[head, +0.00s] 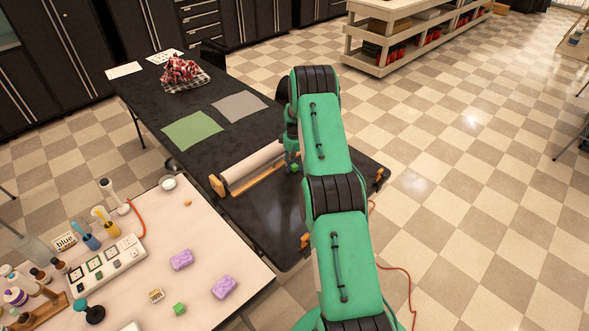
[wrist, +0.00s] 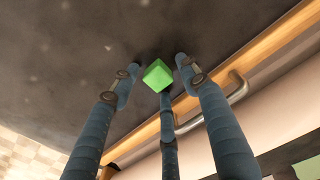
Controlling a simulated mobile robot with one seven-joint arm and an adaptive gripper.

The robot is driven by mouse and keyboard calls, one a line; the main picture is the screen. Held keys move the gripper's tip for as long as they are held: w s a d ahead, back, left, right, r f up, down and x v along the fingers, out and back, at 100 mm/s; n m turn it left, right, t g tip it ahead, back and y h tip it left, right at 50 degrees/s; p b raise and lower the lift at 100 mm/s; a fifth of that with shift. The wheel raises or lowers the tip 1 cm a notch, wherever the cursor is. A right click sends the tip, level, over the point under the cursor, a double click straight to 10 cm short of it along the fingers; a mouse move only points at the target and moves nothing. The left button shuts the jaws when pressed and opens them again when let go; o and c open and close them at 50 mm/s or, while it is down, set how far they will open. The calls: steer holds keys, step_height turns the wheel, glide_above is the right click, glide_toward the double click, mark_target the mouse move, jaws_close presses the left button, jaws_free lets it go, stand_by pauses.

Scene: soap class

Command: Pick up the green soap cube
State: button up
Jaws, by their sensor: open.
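A bright green cube (wrist: 157,75) shows in the wrist view, seen against the dark table top between the tips of my gripper's three dark fingers (wrist: 160,72). The fingers are spread around it, with small gaps on both sides. I cannot tell whether the third finger touches it. In the head view my gripper (head: 293,160) is mostly hidden behind my arm, low over the dark table near the paper roll.
A white paper roll on a wooden holder (head: 250,167) lies just left of my gripper on the dark table (head: 240,213). Green (head: 192,130) and grey (head: 239,106) sheets lie farther back.

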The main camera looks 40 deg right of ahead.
mark_target(294, 166)
steer(key=c, duration=0.9)
steer(key=shift+r, duration=0.75)
steer(key=shift+s+a+r, duration=0.15)
steer(key=shift+s+r, duration=0.05)
steer(key=shift+r, duration=0.35)
steer(key=shift+s+a+r, duration=0.1)
steer(key=shift+s+r, duration=0.05)
steer(key=shift+r, duration=0.35)
steer(key=s+a, duration=0.3)
steer(key=s, duration=0.1)
steer(key=s+a+r+p, duration=0.1)
steer(key=s+a, duration=0.2)
steer(key=s, duration=0.1)
steer(key=s+a, duration=0.2)
steer(key=s, duration=0.2)
steer(key=shift+s+a+r, duration=0.15)
steer(key=shift+s+a, duration=0.05)
steer(key=shift+a, duration=0.2)
